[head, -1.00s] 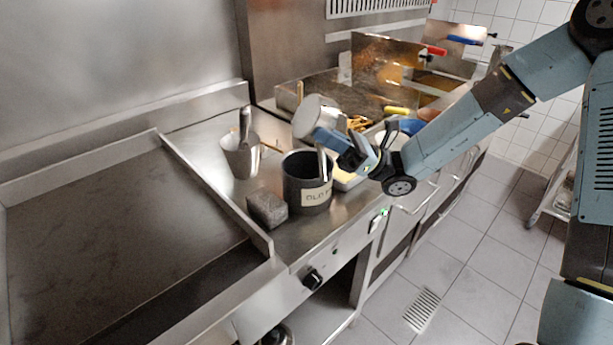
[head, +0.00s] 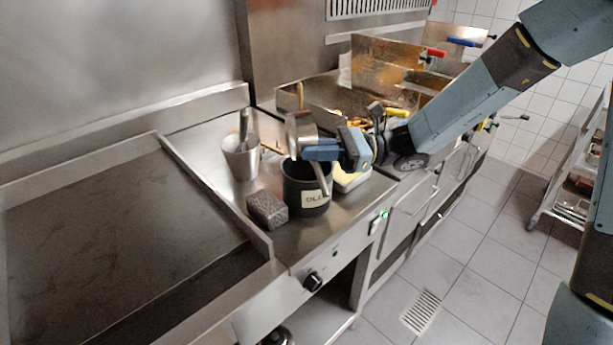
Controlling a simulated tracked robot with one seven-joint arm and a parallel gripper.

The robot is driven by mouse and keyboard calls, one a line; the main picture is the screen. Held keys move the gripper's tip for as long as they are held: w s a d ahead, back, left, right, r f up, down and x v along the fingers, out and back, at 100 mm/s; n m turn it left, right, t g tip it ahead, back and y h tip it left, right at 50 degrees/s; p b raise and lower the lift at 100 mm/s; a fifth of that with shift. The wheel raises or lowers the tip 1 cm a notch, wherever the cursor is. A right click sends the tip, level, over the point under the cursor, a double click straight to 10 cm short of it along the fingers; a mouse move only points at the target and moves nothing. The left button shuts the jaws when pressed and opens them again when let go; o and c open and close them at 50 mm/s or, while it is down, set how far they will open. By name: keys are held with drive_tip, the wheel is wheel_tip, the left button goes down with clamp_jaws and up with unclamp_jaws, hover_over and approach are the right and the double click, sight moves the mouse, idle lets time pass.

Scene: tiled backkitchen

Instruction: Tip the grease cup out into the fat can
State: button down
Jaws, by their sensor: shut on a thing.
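The fat can (head: 293,193) is a dark round pot with a white label. It stands on the steel counter beside the griddle, its mouth facing up. My gripper (head: 318,150) reaches in from the right and is shut on the grease cup (head: 299,131), a small metal cup. It holds the cup above the can's mouth. The cup looks tilted, but I cannot tell how far, and its inside is not clearly seen. My gripper hides part of the cup and the can's rim. A pale metal strip shows at the can's right rim.
A grey block (head: 267,210) stands left of the can. A metal container (head: 241,160) with a utensil in it is behind it. A pale tub (head: 350,180) sits close right of the can. The griddle (head: 120,240) lies left, its surface clear.

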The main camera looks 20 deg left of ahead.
drive_tip(key=shift+s+a+f+n+t+h+b, duration=0.1)
drive_tip(key=shift+s+a+n+t+h, duration=0.2)
drive_tip(key=shift+h, duration=0.35)
drive_tip(key=shift+s+a+m+t+h+b, duration=0.15)
drive_tip(key=shift+a+t+h, duration=0.1)
drive_tip(key=shift+t+h, duration=0.35)
drive_tip(key=shift+s+a+f+n+t+h+b, duration=0.1)
drive_tip(key=shift+s+a+n+t+h, duration=0.15)
drive_tip(key=shift+h, duration=0.5)
drive_tip(key=h, duration=0.1)
drive_tip(key=t+h, duration=0.1)
drive_tip(key=a+t, duration=0.1)
drive_tip(key=shift+s+a+f+h, duration=0.1)
drive_tip(key=shift+s+f+h, duration=0.15)
drive_tip(key=shift+s+h, duration=0.15)
drive_tip(key=shift+s+a+f+n+t+h+b, duration=0.25)
drive_tip(key=shift+s+a+f+t+h+b, duration=0.25)
drive_tip(key=shift+s+a+f+t+h, duration=0.55)
drive_tip(key=shift+s+a+f+n+t+h+b, duration=0.2)
drive_tip(key=shift+s+a+f+t+h+b, duration=0.35)
drive_tip(key=shift+a+t+h, duration=0.9)
drive_tip(key=shift+s+a+f+n+t+h+b, duration=0.25)
drive_tip(key=shift+s+a+f+t+h+b, duration=0.55)
drive_tip(key=shift+h, duration=0.9)
drive_tip(key=shift+s+r+p, duration=0.2)
drive_tip(key=shift+p, duration=0.1)
